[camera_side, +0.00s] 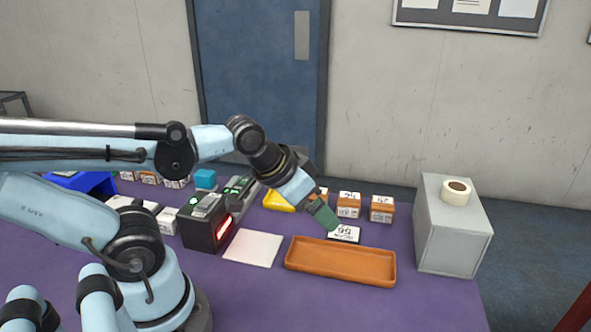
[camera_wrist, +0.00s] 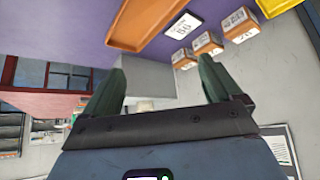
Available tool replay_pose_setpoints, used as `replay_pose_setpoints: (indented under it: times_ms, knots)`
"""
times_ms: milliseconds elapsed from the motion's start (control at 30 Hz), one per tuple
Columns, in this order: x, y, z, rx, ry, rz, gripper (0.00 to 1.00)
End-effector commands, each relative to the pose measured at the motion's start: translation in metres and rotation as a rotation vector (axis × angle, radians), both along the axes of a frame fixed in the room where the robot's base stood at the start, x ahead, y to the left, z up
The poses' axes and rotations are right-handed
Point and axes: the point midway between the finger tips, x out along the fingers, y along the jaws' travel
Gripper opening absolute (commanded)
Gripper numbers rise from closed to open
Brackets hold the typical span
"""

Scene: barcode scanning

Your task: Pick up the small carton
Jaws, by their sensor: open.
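Several small brown cartons with white labels stand in a row at the back of the table; one (camera_side: 349,205) and another (camera_side: 381,209) show in the side view, and a third is partly hidden behind my gripper (camera_side: 325,216). In the wrist view, cartons (camera_wrist: 184,59), (camera_wrist: 207,44) and (camera_wrist: 240,25) line up beyond the fingers. I cannot tell which one the task means. My gripper (camera_wrist: 161,65) has its green fingers apart, with nothing held between them. It is tilted down toward a dark, white-labelled item (camera_side: 344,233) behind the orange tray; contact cannot be told.
The empty orange tray (camera_side: 340,277) lies in front of my gripper. A white pad (camera_side: 253,248) and a black scanner with a red light (camera_side: 208,222) are left of it. A grey box (camera_side: 452,235) bearing a tape roll (camera_side: 456,192) stands at right.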

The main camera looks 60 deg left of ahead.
Motion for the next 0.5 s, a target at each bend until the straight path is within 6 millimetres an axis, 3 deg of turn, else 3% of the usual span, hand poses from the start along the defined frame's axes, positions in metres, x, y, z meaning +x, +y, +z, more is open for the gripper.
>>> replay_pose_setpoints:
  times_ms: [233,500]
  knots:
    - [0.017,0.007,0.015,0.045,0.053,-0.046,0.92]
    - [0.067,0.029,0.039,0.151,0.209,-0.198,0.92]
